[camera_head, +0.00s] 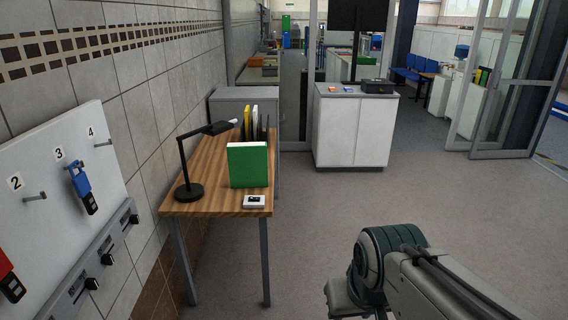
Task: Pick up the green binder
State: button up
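The green binder (248,166) stands upright on the wooden table (210,197), near the table's front right part. Its broad green face is toward me. Behind it stand several thinner binders or folders (255,121), white, yellow and dark, partly hidden by it. My arm shows at the lower right, apart from the table and the binder. My gripper is not visible in this view.
A black desk lamp (189,190) stands left of the binder, its head reaching toward the folders. A small white device (254,201) lies in front of it. A board with hooks (62,205) is on the left wall. A white cabinet (352,132) stands behind; floor right of the table is clear.

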aim_at(247, 162)
jog(key=z, duration=0.55)
jog(key=i, duration=3.15)
jog(key=u, duration=2.2)
jog(key=i, duration=0.45)
jog(key=u, duration=0.1)
